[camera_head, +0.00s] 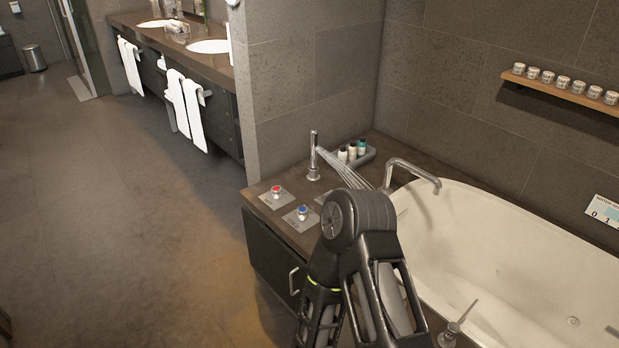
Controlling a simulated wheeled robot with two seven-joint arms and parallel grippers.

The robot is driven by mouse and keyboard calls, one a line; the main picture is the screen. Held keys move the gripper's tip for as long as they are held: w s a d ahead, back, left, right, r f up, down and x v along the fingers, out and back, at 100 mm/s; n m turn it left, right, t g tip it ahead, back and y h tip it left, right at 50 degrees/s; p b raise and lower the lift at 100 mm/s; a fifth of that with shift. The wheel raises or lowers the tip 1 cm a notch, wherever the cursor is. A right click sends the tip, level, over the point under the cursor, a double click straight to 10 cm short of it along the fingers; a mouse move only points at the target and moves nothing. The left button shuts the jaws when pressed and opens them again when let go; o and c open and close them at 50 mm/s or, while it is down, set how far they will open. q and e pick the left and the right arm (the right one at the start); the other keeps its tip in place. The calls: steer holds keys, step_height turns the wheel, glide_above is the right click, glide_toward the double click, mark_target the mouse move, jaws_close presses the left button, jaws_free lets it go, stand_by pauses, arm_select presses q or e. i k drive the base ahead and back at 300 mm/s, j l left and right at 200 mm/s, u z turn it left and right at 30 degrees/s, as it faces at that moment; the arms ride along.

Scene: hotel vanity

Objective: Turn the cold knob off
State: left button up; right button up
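The cold knob (302,211) is a small round knob with a blue top, on a grey plate with lettering on the dark counter at the tub's left end. A knob with a red top (276,190) sits on a similar plate just behind and left of it. A dark jointed part of one of my arms rises from the bottom centre, right of the blue knob, with a visible gap between them in the picture. It hides part of the counter and tub rim. No gripper fingers show. The blue knob's turned position is too small to tell.
A metal post (313,155) stands behind the knobs, with pale streaks slanting from it toward the white tub (500,250). A curved spout (412,172) and a tray of small bottles (356,152) are nearby. A wall shelf (560,90) holds several cups. Floor at left is clear.

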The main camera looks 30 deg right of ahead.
mark_target(303, 211)
steer(key=i+j, duration=0.1)
steer(key=i, duration=0.35)
steer(key=i+j, duration=0.15)
steer(key=i, duration=0.3)
steer(key=i+j, duration=0.1)
steer(key=i, duration=0.35)
steer(key=z, duration=2.7)
